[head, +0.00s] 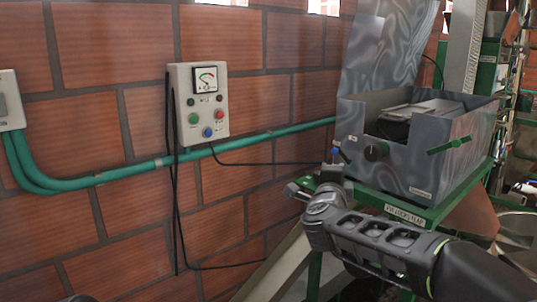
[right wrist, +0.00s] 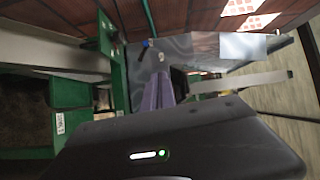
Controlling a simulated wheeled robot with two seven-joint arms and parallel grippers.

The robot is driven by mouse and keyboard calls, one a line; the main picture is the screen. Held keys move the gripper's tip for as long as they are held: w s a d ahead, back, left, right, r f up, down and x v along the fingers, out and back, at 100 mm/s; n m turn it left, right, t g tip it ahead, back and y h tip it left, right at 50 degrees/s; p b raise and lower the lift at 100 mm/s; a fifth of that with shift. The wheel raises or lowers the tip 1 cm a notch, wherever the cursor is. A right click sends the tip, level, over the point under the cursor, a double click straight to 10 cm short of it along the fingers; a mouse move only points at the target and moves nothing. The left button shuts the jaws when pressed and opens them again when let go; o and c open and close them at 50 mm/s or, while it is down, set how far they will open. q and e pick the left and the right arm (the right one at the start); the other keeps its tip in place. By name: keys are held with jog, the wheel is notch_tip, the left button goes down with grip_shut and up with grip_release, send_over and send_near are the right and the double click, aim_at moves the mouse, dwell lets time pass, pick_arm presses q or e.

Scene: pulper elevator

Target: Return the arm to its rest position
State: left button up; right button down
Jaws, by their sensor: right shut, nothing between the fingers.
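My right arm comes in from the right in the head view. Its right gripper (head: 293,190) is at the near left corner of the green machine stand, just below the grey metal box; whether it touches the stand cannot be told. In the right wrist view the right gripper's fingers (right wrist: 165,84) are together with nothing between them, pointing towards the grey metal sheet. The left gripper is not seen.
A control box (head: 207,120) with a gauge and buttons hangs on the brick wall. A green pipe (head: 262,137) runs along the wall, with black cables hanging below.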

jog(key=a+f+n+g+y, duration=0.1)
jog(key=a+f+n+y, duration=0.25)
jog(key=f+n, duration=0.2)
jog(key=a+f+n+y, duration=0.2)
jog(key=a+f+n, duration=0.25)
jog(key=f, duration=0.25)
jog(key=s+a+f+n+g+y, duration=0.1)
jog(key=s+a+f+n+g, duration=0.2)
jog(key=f, duration=0.8)
jog(key=s+a+f+n+g+y, duration=0.1)
jog(key=s+f+n+g+y, duration=0.1)
jog(key=s+f, duration=0.65)
jog(key=s+f+n+g, duration=0.25)
jog(key=s+f, duration=0.35)
jog(key=f, duration=0.3)
jog(key=s+f+n+g, duration=0.1)
jog(key=s+f+g, duration=0.3)
jog(key=f, duration=0.5)
jog(key=s+d+f+g, duration=0.1)
jog(key=s+f, duration=0.4)
jog(key=s, duration=0.6)
jog(key=s+d+f+g, duration=0.2)
jog(key=s+f, duration=0.4)
jog(key=s, duration=0.5)
jog(key=shift+d+f+g+y, duration=0.15)
jog(key=shift+g+y, duration=0.2)
jog(key=shift+g, duration=0.2)
